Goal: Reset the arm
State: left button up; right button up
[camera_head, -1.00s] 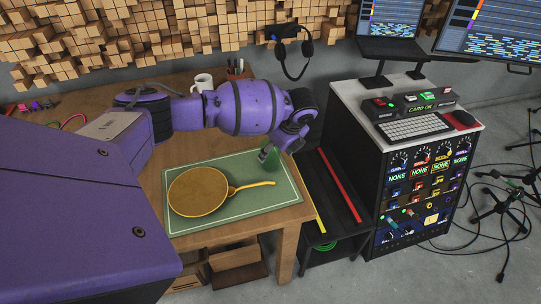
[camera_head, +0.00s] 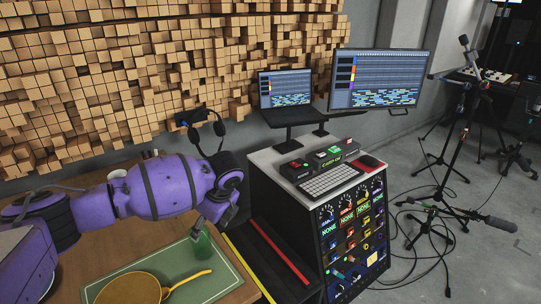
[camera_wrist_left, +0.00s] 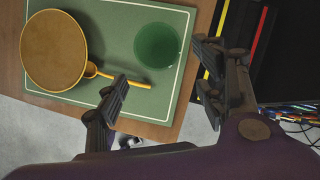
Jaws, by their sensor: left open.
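My left arm is purple and reaches across the wooden table from the left in the head view. Its gripper (camera_head: 200,226) is at the green cup (camera_head: 203,246), and it partly covers the cup in that view. In the left wrist view, the gripper (camera_wrist_left: 162,66) has its two dark fingers spread apart with nothing held between them. The green cup (camera_wrist_left: 157,46) stands on the green mat (camera_wrist_left: 122,22), past the fingertips. A golden pan (camera_wrist_left: 53,50) lies left of the cup, its handle pointing toward the cup's near side. My right gripper is not in view.
The mat (camera_head: 222,262) lies on the table (camera_head: 72,275). Right of the table is a dark rack with a red bar (camera_head: 280,252), then a control cabinet with a keyboard (camera_head: 330,180), laptop (camera_head: 286,90) and monitor (camera_head: 378,80). Microphone stands and cables occupy the floor at right.

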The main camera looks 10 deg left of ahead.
pick_arm(q)
jog(key=w+d+n+t+h, duration=0.45)
jog(key=w+d, duration=0.35)
jog(key=d, duration=0.4)
jog(key=s+d+f+n+t+h+p, duration=0.1)
jog(key=s+d+f+n+t+h, duration=0.4)
jog(key=s+d, duration=0.45)
jog(key=s+a+f+n+y, duration=0.1)
jog(key=s+f, duration=0.4)
jog(key=s, duration=0.6)
jog(key=s+a+f+n+g+y+p, duration=0.1)
jog(key=s+a+f+n, duration=0.3)
jog(key=s, duration=0.8)
jog(key=s+a+f+n+g+y+p, duration=0.1)
jog(key=s+a+f+n+y, duration=0.1)
jog(key=s+f+n, duration=0.4)
jog(key=s+a, duration=0.1)
jog(key=s, duration=0.4)
jog(key=shift+s+a+f+y, duration=0.15)
jog(key=shift+a+f+y, duration=0.1)
jog(key=shift+y, duration=0.1)
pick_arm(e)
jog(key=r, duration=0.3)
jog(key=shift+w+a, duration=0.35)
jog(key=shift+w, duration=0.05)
